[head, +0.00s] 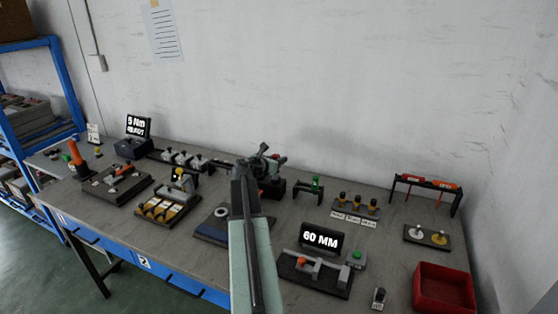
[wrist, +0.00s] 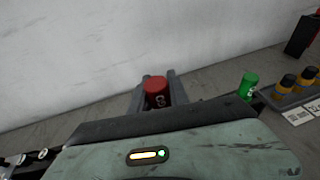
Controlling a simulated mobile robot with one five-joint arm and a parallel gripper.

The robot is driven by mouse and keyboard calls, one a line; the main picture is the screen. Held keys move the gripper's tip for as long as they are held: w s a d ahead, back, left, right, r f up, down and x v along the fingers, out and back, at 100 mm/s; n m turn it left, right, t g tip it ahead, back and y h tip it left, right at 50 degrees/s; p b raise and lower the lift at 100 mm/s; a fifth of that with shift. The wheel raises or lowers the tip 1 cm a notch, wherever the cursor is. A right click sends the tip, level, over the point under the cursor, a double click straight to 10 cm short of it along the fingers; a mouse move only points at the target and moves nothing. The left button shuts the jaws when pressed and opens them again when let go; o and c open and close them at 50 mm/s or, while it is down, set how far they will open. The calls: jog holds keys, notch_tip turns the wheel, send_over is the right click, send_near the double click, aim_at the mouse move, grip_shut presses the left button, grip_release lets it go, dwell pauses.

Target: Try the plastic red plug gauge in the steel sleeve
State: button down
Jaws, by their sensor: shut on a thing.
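The red plug gauge (wrist: 157,88) sits between the two grey fingers of my gripper (wrist: 159,92) in the wrist view. It has a red top and a pale mark on its side; its lower end is hidden. In the head view my gripper (head: 262,165) is over the back middle of the bench, near the wall. A pale grey ring (head: 221,212), which may be the steel sleeve, lies on a dark plate left of my arm, apart from the gripper. A green plug (head: 316,184) stands on a small black stand to the right; it also shows in the wrist view (wrist: 249,84).
Several black-and-yellow pieces (head: 358,203) stand in a row to the right. A 60 MM display (head: 321,238), a red bin (head: 444,288) and a rack with red and orange handles (head: 428,182) lie farther right. A tray (head: 167,207) is left. The wall is close behind.

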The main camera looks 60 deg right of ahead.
jog(key=shift+f+b, duration=1.1)
dwell(0.7)
jog(key=shift+r, duration=0.15)
dwell(0.8)
jog(key=shift+r+p, duration=1.7)
jog(key=shift+p, duration=0.2)
jog(key=shift+r, duration=0.1)
notch_tip(320, 180, up, 5)
jog(key=p, duration=0.5)
